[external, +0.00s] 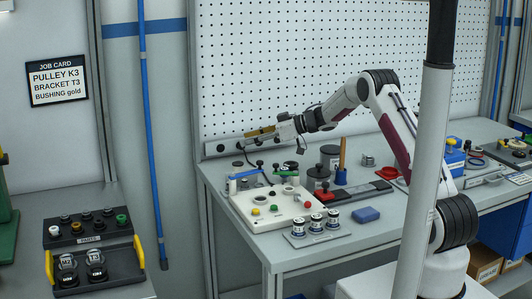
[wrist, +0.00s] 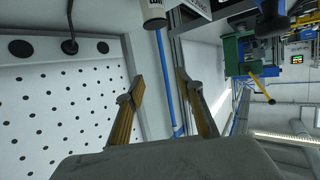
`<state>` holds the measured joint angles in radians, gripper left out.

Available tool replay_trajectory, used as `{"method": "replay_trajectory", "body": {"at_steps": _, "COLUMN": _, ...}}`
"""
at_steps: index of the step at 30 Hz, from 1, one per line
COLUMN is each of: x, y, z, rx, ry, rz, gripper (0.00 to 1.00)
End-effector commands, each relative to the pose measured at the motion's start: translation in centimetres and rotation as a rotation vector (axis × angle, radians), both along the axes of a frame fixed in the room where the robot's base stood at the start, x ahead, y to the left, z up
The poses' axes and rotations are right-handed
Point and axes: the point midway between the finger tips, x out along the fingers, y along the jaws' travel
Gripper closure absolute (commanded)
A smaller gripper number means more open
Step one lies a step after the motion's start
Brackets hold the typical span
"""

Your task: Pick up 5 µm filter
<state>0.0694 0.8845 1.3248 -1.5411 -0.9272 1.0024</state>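Three small dark canisters with white labels stand in a row on a grey holder (external: 315,237) at the front of the bench: a left one (external: 298,228), a middle one (external: 316,222) and a right one (external: 333,218). Their print is too small to read, so I cannot tell which is the 5 µm filter. My gripper (external: 250,133) is raised behind and left of them, near the pegboard, pointing left. In the wrist view my gripper (wrist: 161,80) has its two tan fingers apart, with nothing between them.
A white panel with coloured buttons (external: 258,222) lies left of the canisters, and a blue block (external: 366,214) lies to their right. Grey cylinders (external: 330,158) and a blue holder (external: 341,177) stand behind. The pegboard (external: 300,75) rises at the back.

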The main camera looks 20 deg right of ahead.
Motion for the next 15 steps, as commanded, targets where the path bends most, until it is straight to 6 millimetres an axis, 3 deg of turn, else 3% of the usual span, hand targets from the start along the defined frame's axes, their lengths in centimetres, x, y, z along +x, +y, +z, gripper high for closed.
{"method": "replay_trajectory", "body": {"at_steps": 4, "x": -0.32, "y": 0.35, "z": -1.04, "rx": 0.007, "ry": 0.017, "rz": 0.026, "gripper": 0.63}}
{"method": "replay_trajectory", "body": {"at_steps": 15, "x": -0.37, "y": 0.39, "z": -1.20, "rx": 0.007, "ry": 0.019, "rz": 0.029, "gripper": 0.63}}
